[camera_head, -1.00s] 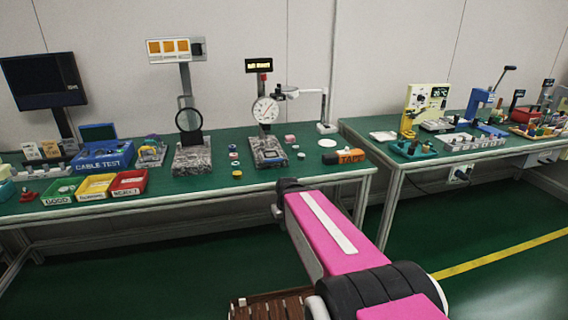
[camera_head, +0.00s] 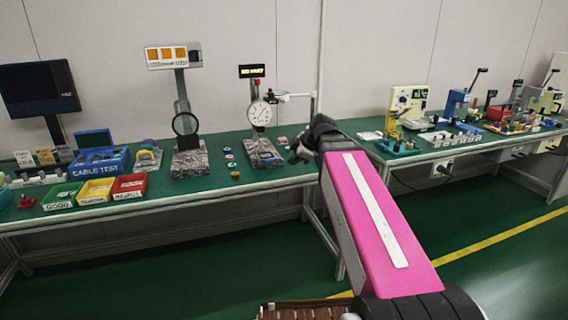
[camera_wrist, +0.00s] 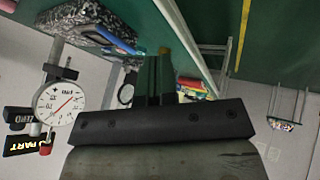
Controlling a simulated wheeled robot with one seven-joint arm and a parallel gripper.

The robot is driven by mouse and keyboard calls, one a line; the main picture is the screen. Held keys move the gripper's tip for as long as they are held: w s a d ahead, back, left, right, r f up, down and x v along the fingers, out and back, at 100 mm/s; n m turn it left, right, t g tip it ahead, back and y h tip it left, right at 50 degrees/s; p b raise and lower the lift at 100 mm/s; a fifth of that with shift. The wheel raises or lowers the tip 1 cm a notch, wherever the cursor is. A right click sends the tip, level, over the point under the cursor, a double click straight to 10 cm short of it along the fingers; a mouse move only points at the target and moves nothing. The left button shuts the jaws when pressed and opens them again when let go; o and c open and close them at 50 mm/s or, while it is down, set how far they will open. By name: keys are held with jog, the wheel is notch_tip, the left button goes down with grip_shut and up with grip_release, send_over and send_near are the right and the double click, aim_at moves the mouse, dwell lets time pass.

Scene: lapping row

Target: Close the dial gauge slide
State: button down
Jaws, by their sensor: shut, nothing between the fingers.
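The dial gauge (camera_head: 260,114) has a round white face and stands on a speckled granite base (camera_head: 274,161) at the back of the green bench. A small display (camera_head: 256,71) is above it. My gripper (camera_head: 297,150) is to the right of the base, at the bench's front part, seen small and dark. In the wrist view, which is upside down, my gripper's fingers (camera_wrist: 153,78) are together and empty. There the dial gauge (camera_wrist: 60,102) is at left and the granite base (camera_wrist: 70,22) is at upper left. I cannot make out the slide or its position.
A magnifier stand (camera_head: 185,123) is to the left of the gauge. Several coloured bins (camera_head: 97,191) are farther left. Small discs lie between the two stands. A second bench on the right holds other fixtures (camera_head: 408,105).

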aim_at(267, 154)
jog(key=shift+n, duration=0.7)
jog(key=w+a+f, duration=0.1)
jog(key=w+a, duration=0.1)
jog(key=w+a+f, duration=0.1)
jog(key=a+f, duration=0.1)
jog(key=w+a+f, duration=0.1)
jog(key=w+a, duration=0.1)
jog(key=shift+w+f, duration=0.3)
jog(key=shift+w, duration=0.05)
jog(key=shift+w+a+r, duration=0.15)
jog(key=shift+w+a, duration=0.15)
jog(key=shift+w, duration=0.5)
jog(key=shift+w, duration=0.1)
jog(key=w+a, duration=0.1)
jog(key=w, duration=0.2)
jog(key=w+a, duration=0.1)
jog(key=w, duration=0.3)
jog(key=w+a, duration=0.1)
jog(key=w, duration=0.3)
jog(key=shift+w, duration=0.1)
jog(key=shift+r, duration=0.1)
